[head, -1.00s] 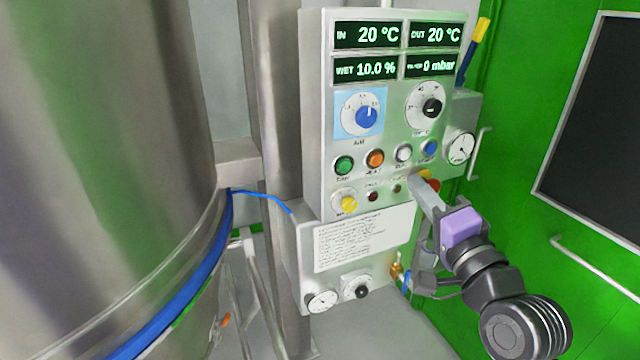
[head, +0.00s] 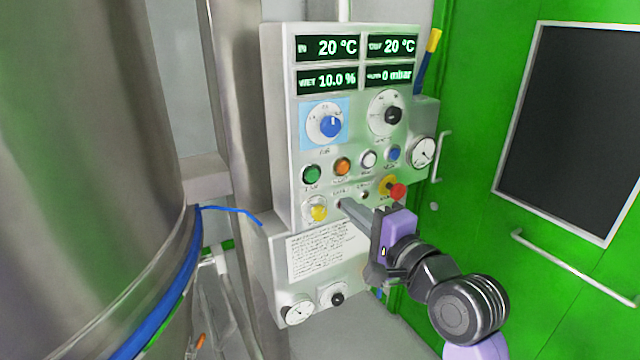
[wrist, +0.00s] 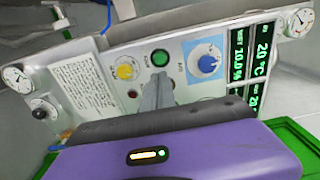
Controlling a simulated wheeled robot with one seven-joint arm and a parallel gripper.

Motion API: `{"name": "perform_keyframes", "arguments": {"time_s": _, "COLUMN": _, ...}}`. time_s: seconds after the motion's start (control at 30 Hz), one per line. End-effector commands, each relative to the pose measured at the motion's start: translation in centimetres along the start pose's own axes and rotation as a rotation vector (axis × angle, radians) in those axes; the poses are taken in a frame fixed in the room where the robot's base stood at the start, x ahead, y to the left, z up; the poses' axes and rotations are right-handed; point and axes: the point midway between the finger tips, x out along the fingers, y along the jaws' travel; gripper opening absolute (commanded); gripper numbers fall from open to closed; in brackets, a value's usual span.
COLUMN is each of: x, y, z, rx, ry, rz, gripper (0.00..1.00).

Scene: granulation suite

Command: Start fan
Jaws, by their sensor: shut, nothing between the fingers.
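The control panel (head: 283,120) stands in the middle of the head view. Its green button (head: 312,174), labelled too small to read surely, sits at the left of a row of buttons and also shows in the wrist view (wrist: 160,58). The button looks unlit. My gripper (head: 343,204) is shut and empty. Its fingertips are in front of the panel's lower part, right of the yellow knob (head: 319,213) and below and right of the green button. In the wrist view the shut fingers (wrist: 156,80) point toward the green button. I cannot tell whether they touch the panel.
Orange (head: 342,167), white (head: 369,159) and blue (head: 393,153) buttons line the same row. A red emergency knob (head: 397,191) is right of my fingers. A big blue dial (head: 330,126) is above. A steel vessel (head: 90,150) fills the left; a green door (head: 470,150) is right.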

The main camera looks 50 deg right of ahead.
Motion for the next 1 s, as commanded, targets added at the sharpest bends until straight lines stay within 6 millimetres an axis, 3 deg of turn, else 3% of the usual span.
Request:
{"name": "perform_keyframes", "arguments": {"time_s": 0.5, "x": 9.7, "y": -0.2, "z": 0.0, "rx": -0.002, "ry": -0.001, "rz": 0.001, "gripper": 0.0}}
{"name": "perform_keyframes", "arguments": {"time_s": 0.7, "x": 11.6, "y": -0.1, "z": 0.0, "rx": -0.001, "ry": -0.001, "rz": 0.0, "gripper": 0.0}}
{"name": "perform_keyframes", "arguments": {"time_s": 1.0, "x": 12.0, "y": 0.0, "z": 0.0, "rx": -0.001, "ry": 0.0, "rz": 0.0, "gripper": 0.0}}
